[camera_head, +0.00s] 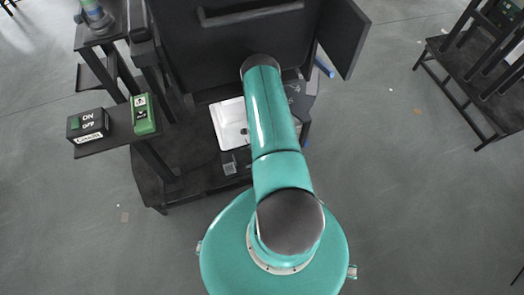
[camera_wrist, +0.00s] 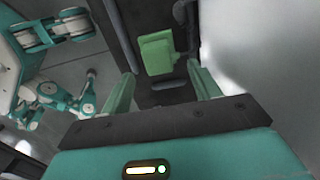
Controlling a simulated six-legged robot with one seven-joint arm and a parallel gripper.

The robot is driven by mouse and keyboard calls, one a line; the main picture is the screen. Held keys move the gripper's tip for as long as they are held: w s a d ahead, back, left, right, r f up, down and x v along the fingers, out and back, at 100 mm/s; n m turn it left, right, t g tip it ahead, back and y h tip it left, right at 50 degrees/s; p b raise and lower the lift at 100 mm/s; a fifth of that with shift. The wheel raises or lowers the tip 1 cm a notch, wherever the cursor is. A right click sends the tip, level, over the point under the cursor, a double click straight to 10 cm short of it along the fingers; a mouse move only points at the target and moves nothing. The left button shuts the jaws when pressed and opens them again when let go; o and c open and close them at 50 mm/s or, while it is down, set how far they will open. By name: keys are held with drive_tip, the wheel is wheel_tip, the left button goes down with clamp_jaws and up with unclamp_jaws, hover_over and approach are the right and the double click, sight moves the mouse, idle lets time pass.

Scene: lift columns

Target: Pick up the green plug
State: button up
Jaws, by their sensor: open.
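In the wrist view a green block (camera_wrist: 156,52), which looks like the green plug, sits against a dark surface. My gripper (camera_wrist: 160,71) is open, with one green finger on each side of the picture's middle. The block appears beyond and between the fingertips, and nothing is held. In the head view my arm hides its own end, so the gripper does not show there. A green box with a white label (camera_head: 143,114) stands on a small dark side shelf; I cannot tell whether it is the same block.
A black ON/OFF box (camera_head: 87,125) sits beside the green box on the side shelf (camera_head: 118,139). A white tray (camera_head: 230,124) lies on the dark bench partly behind my arm. A dark open door panel (camera_head: 343,38) juts out right.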

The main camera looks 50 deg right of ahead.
wheel_tip(320, 180, down, 4)
drive_tip(key=shift+s+a+f, duration=0.1)
drive_tip(key=shift+s+a, duration=0.05)
drive_tip(key=shift+f, duration=0.55)
drive_tip(key=c, duration=1)
drive_tip(key=shift+r, duration=0.1)
wheel_tip(320, 180, up, 11)
